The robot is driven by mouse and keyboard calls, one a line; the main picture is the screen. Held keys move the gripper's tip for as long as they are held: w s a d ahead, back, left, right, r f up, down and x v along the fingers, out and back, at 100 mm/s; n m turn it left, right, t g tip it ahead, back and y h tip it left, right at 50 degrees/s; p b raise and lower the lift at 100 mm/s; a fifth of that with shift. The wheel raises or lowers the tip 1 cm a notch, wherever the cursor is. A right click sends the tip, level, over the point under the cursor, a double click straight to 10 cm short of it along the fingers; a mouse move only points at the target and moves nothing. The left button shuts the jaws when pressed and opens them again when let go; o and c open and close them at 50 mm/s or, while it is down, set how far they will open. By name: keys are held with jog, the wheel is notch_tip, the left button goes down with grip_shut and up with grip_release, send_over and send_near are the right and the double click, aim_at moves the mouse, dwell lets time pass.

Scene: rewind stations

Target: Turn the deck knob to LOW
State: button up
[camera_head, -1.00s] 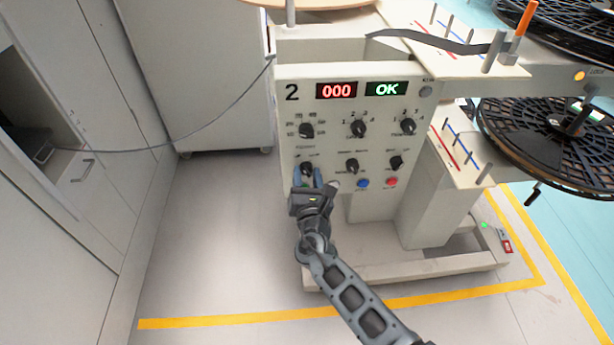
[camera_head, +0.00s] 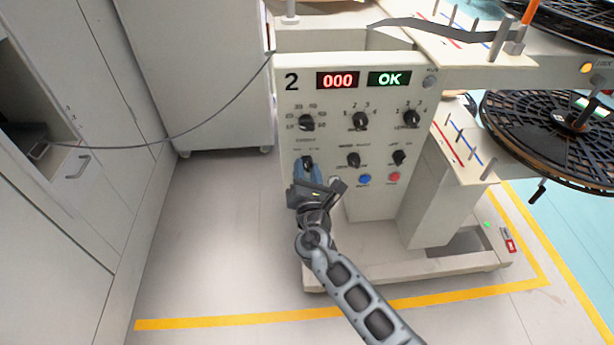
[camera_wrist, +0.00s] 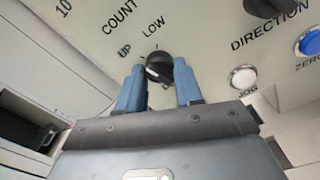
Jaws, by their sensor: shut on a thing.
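The gripped black knob (camera_wrist: 160,68) sits at the lower left of the console panel, between labels UP (camera_wrist: 124,50) and LOW (camera_wrist: 153,27). A pale mark shows on its lower left; I cannot tell clearly which label it points to. The lettering below it is mostly hidden. It also shows in the head view (camera_head: 307,163), partly covered. My gripper (camera_head: 308,170) reaches up to the panel from below. Its blue fingers stand on either side of the knob in the wrist view (camera_wrist: 160,83), shut on it.
The panel (camera_head: 330,205) carries several other knobs, a blue button (camera_head: 365,179), a red button (camera_head: 394,177), a red display with 000 (camera_head: 337,81) and a green OK display (camera_head: 387,79). A white cabinet (camera_head: 200,75) stands left. A black reel (camera_head: 545,130) is at right.

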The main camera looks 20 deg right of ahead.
jog(key=shift+m+b, duration=4.1)
jog(key=shift+m, duration=0.4)
jog(key=o, duration=1)
jog(key=shift+o, duration=0.2)
jog(key=shift+s, duration=0.1)
jog(key=v, duration=0.7)
jog(key=shift+s+a, duration=0.15)
jog(key=shift+s, duration=0.15)
jog(key=shift+r, duration=0.1)
